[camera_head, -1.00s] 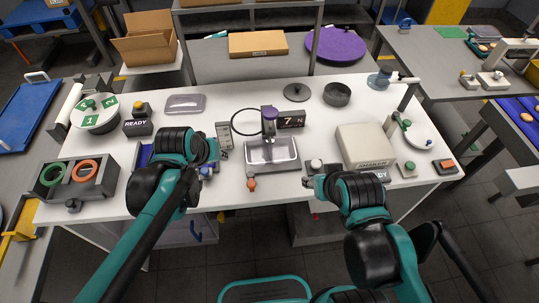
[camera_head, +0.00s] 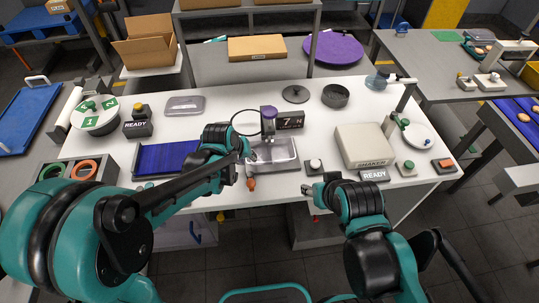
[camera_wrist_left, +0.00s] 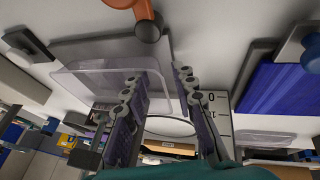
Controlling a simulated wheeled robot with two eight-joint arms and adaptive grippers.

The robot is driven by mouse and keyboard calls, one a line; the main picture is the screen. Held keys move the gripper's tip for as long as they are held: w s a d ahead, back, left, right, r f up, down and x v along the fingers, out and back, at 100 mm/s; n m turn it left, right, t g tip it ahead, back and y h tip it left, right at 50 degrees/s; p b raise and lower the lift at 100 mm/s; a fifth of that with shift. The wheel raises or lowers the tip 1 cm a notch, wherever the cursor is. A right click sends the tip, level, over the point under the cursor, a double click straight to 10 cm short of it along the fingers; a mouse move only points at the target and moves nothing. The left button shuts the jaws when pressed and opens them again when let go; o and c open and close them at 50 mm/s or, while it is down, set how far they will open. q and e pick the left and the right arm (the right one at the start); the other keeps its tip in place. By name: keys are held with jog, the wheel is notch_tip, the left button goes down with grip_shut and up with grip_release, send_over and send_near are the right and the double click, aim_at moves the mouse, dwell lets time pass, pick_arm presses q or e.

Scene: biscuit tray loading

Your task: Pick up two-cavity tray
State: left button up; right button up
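A clear, shallow tray (camera_head: 285,160) sits on the grey base under the purple-topped dispenser at the table's middle. I cannot make out its cavities clearly. It also shows in the left wrist view (camera_wrist_left: 90,82). My left gripper (camera_head: 247,154) is at the tray's left edge in the head view. In the left wrist view its two fingers (camera_wrist_left: 162,103) stand apart, with the tray's near edge between them, and I see no firm contact. My right gripper (camera_head: 307,190) hangs at the table's front edge, too small to read. Another clear tray (camera_head: 185,104) lies at the back left.
A blue mat (camera_head: 165,158) lies left of the left gripper. A dispenser (camera_head: 268,122) rises over the tray, with a display (camera_head: 290,120) beside it. An orange-ended thing (camera_head: 251,184) lies in front. A shaker box (camera_head: 363,146) stands on the right.

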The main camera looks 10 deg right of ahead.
pick_arm(q)
jog(key=shift+w+d+f, duration=0.1)
jog(key=shift+w+f, duration=0.05)
jog(key=shift+f, duration=0.05)
grip_shut()
jog(key=shift+r, duration=0.15)
